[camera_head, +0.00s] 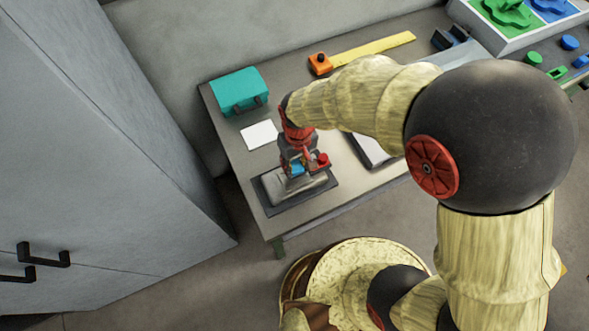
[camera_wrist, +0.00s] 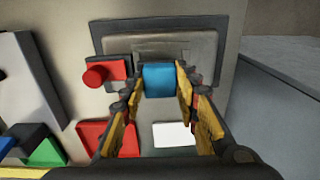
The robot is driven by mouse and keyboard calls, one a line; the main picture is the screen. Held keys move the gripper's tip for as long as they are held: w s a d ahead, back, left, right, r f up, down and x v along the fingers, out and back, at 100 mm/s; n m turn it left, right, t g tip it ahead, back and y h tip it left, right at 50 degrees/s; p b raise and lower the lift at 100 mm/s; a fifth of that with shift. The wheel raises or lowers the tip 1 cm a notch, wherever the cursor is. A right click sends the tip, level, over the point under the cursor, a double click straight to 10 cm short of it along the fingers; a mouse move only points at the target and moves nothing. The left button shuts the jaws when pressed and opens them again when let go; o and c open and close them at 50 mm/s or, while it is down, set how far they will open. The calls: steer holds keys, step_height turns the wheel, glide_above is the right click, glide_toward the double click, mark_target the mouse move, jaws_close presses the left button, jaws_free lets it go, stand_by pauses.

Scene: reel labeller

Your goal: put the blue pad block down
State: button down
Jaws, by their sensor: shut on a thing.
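The blue pad block (camera_wrist: 159,80) is between the fingertips of my gripper (camera_wrist: 160,88) in the wrist view, with a yellow-and-black finger on each side. In the head view, the blue pad block (camera_head: 297,169) shows as a small patch below my gripper (camera_head: 298,160), partly hidden by it. The gripper is shut on the block. It is over a grey device (camera_head: 302,185) on a dark base (camera_head: 268,192), near the table's front left corner. I cannot tell whether the block touches the device.
A red block with a round knob (camera_wrist: 103,72) stands close beside the fingers. A white card (camera_head: 259,135) and a teal box (camera_head: 239,91) lie behind on the table (camera_head: 226,137). An orange block (camera_head: 320,63) and yellow strip (camera_head: 373,48) lie farther back. A grey cabinet (camera_head: 90,150) stands left.

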mark_target(294, 167)
steer(key=shift+s+a+f, duration=0.1)
steer(key=shift+a+f, duration=0.05)
steer(key=shift+f, duration=0.75)
steer(key=shift+a+f, duration=0.1)
steer(key=shift+f, duration=0.8)
steer(key=shift+f+b, duration=0.1)
steer(key=shift+b, duration=0.2)
steer(key=c, duration=1.4)
jaws_free()
steer(key=shift+o, duration=0.3)
step_height(294, 167, up, 12)
steer(key=shift+d+r+p, duration=0.1)
steer(key=shift+d+p, duration=0.05)
steer(key=shift+p, duration=0.7)
steer(key=shift+d+r, duration=0.1)
